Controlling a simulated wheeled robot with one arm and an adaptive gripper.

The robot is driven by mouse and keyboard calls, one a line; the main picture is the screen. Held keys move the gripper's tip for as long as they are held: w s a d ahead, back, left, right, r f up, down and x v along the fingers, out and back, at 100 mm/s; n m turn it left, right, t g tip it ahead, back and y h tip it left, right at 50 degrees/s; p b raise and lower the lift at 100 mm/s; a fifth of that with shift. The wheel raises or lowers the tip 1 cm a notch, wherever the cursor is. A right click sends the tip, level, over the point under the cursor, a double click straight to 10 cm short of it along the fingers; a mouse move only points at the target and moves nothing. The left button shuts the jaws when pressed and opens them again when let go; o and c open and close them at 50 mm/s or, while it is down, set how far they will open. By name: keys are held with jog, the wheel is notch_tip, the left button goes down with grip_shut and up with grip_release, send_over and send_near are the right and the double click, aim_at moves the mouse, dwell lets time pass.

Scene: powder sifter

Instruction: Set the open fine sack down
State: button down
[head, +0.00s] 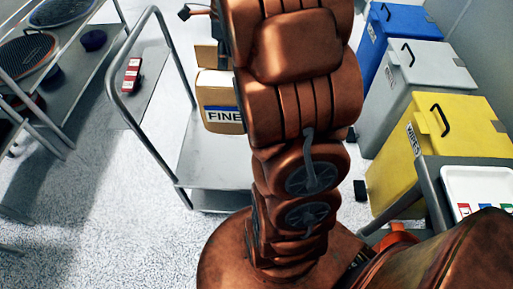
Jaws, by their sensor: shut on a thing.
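The fine sack (214,88) is a tan, box-like sack with a white band reading "FINE" in dark letters. It shows in the head view just left of my copper-coloured arm, which hides its right side. Its top has upright tan flaps. It appears over the grey cart (210,175); whether it rests on the cart or hangs above it I cannot tell. My gripper is hidden behind my arm, so its hold on the sack does not show.
A grey tube handle (158,110) rises at the cart's left. A rack with round sieves (28,55) stands far left. Blue (400,25), grey (428,70) and yellow (450,135) bins line the right, near a white tray (480,185).

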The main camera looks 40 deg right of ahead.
jog(key=s+f+b, duration=0.1)
jog(key=f+b, duration=0.2)
jog(key=f, duration=0.3)
jog(key=s+d+f+b, duration=0.1)
jog(key=s+f+b, duration=0.1)
jog(key=f+b, duration=0.2)
jog(key=s+f+b, duration=0.2)
jog(key=f+b, duration=0.2)
jog(key=f, duration=0.6)
jog(key=shift+s+d, duration=0.1)
jog(key=shift+d, duration=0.2)
jog(key=w+d+b, duration=0.1)
jog(key=w+d, duration=0.1)
jog(key=w, duration=0.5)
jog(key=w+d+f+b, duration=0.1)
jog(key=w+d, duration=0.2)
jog(key=w, duration=0.4)
jog(key=shift+w+d+f, duration=0.2)
jog(key=shift+d+f, duration=0.05)
jog(key=shift+d, duration=0.1)
jog(key=shift+w, duration=0.1)
jog(key=shift+w+f+b, duration=0.15)
jog(key=shift+f+b, duration=0.55)
jog(key=shift+f, duration=1.05)
jog(key=c, duration=1.3)
grip_release()
jog(key=shift+f, duration=0.15)
